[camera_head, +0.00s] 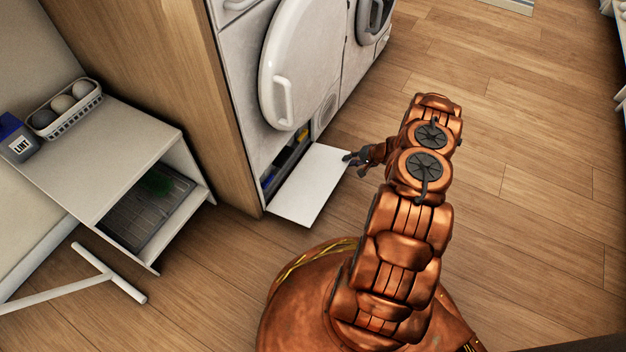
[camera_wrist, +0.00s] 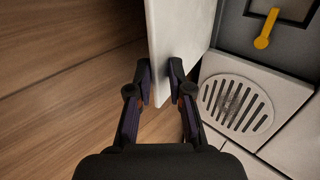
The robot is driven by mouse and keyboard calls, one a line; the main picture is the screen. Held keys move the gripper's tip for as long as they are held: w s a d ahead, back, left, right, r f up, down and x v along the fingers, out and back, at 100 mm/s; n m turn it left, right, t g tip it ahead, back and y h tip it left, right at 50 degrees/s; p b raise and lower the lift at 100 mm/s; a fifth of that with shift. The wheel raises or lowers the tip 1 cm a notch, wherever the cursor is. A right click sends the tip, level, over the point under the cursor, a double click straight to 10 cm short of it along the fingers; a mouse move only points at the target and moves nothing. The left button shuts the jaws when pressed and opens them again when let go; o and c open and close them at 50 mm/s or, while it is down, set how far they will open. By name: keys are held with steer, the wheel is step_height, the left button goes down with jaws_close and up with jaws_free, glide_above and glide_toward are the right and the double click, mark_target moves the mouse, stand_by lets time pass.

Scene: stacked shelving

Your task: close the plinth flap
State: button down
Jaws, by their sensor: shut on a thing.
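The plinth flap (camera_head: 311,187) is a flat white panel at the foot of the white machine. It is folded down and out, low over the floor, leaving the dark plinth opening (camera_head: 286,163) uncovered. My gripper (camera_head: 347,160) is at the flap's outer right edge. In the wrist view the flap (camera_wrist: 182,35) passes between the two fingers of my gripper (camera_wrist: 160,80), which are closed on its edge. Inside the opening a yellow lever (camera_wrist: 266,30) shows. The flap's hinge line is not clear in either view.
The round door (camera_head: 307,60) of the machine hangs above the flap. A wooden side panel (camera_head: 190,100) stands left of it. A round slotted grille (camera_wrist: 237,104) sits beside the opening. A low white cabinet (camera_head: 100,165) is at left. Wooden floor (camera_head: 530,170) at right is clear.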

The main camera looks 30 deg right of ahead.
steer(key=shift+w+r, duration=0.2)
steer(key=shift+r, duration=0.4)
steer(key=r, duration=0.1)
steer(key=r+g+p, duration=0.1)
steer(key=w+r+h+p, duration=0.1)
steer(key=shift+w+a+g, duration=0.1)
steer(key=shift+a+g, duration=0.25)
steer(key=shift+g, duration=0.05)
steer(key=shift+w+a+r+g+p, duration=0.15)
steer(key=shift+r+g+p, duration=0.2)
steer(key=shift+p, duration=0.3)
steer(key=shift+h, duration=0.3)
